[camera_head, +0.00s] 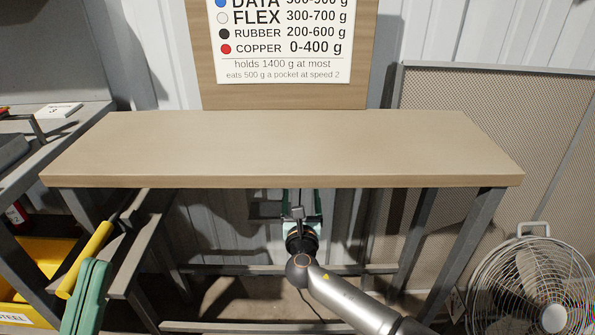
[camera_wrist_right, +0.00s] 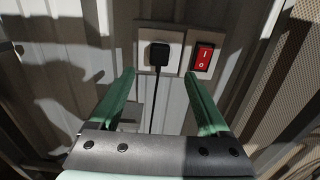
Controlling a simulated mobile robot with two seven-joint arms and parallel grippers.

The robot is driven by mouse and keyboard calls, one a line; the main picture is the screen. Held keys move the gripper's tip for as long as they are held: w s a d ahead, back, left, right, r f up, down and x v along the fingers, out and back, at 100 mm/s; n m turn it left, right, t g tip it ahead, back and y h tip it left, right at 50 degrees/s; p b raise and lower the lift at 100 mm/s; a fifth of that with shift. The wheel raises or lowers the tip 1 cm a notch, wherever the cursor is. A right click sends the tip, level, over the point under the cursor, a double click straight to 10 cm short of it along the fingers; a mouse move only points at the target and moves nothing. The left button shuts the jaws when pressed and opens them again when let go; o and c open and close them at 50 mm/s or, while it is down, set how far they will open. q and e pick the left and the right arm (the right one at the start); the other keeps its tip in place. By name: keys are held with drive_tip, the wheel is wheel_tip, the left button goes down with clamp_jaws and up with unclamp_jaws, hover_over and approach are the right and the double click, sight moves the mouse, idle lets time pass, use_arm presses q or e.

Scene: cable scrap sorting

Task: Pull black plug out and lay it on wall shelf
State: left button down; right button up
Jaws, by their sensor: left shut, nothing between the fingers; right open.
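The black plug (camera_wrist_right: 159,54) sits in the left wall socket plate (camera_wrist_right: 145,35) in the right wrist view, its black cord (camera_wrist_right: 152,105) hanging straight down. My right gripper (camera_wrist_right: 159,76) is open, its green fingertips apart, one on each side of the cord and just below the plug in the picture. In the head view my right gripper (camera_head: 301,198) reaches under the front edge of the wall shelf (camera_head: 280,145), a bare pale wooden board on grey legs. The plug is hidden there. My left gripper (camera_head: 95,268) is at lower left, shut and empty.
A red switch (camera_wrist_right: 203,58) is right of the plug. A sign board (camera_head: 290,95) stands behind the shelf. A fan (camera_head: 530,285) is at lower right and a yellow bin (camera_head: 40,262) at lower left. A yellow bar (camera_head: 85,260) lies close to my left gripper.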

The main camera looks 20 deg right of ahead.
use_arm(q)
wheel_tip(320, 180, down, 7)
drive_tip(key=b, duration=0.6)
drive_tip(key=shift+d+r, duration=0.15)
drive_tip(key=shift+d, duration=0.3)
use_arm(e)
drive_tip(key=x, duration=0.9)
use_arm(q)
drive_tip(key=shift+w+r+m+p, duration=0.1)
drive_tip(key=shift+r+m+p, duration=0.15)
drive_tip(key=shift+m+p, duration=0.1)
use_arm(e)
clamp_jaws()
idle(0.6)
